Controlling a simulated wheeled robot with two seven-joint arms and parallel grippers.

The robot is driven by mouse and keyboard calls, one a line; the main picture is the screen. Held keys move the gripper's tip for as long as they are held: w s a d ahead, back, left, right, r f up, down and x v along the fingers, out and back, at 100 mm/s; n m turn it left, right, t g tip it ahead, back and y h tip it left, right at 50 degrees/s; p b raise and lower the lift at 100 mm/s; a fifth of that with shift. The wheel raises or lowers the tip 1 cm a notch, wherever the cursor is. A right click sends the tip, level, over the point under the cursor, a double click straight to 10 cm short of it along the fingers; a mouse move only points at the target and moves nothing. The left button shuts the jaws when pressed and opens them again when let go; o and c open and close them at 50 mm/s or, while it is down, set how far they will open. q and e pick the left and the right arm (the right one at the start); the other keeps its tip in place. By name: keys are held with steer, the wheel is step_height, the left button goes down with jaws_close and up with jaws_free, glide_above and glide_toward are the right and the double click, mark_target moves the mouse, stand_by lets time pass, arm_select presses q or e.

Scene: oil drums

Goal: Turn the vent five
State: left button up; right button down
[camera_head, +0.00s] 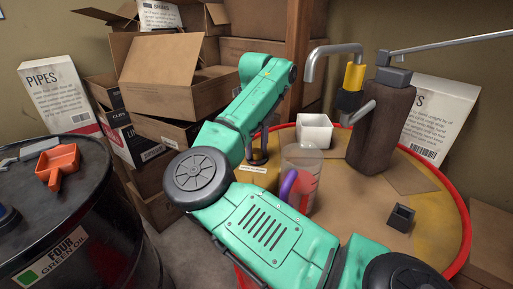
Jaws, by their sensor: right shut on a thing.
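My right arm, teal with black wheel-like joints, reaches in from the bottom right and bends down behind its own forearm. My right gripper (264,137) points down at the near left part of the yellow drum top (373,190) with the red rim. It is shut on a dark upright fitting, seemingly the vent (257,157), beside a small white label (252,168) too small to read. The arm partly hides this drum, and its number does not show. My left gripper is not in view.
A clear jug (302,160) with a purple and red thing stands close right of the gripper. A black drum (110,225) marked FOUR holds an orange funnel (58,164). Cardboard boxes (165,75) stand behind.

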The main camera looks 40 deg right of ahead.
steer(key=m+b, duration=0.1)
steer(key=m, duration=0.2)
steer(key=shift+m, duration=0.4)
steer(key=m+b, duration=0.1)
steer(key=m, duration=0.3)
steer(key=shift+m, duration=0.3)
steer(key=m, duration=0.9)
steer(key=shift+r, duration=0.1)
steer(key=shift+c, duration=2)
jaws_free()
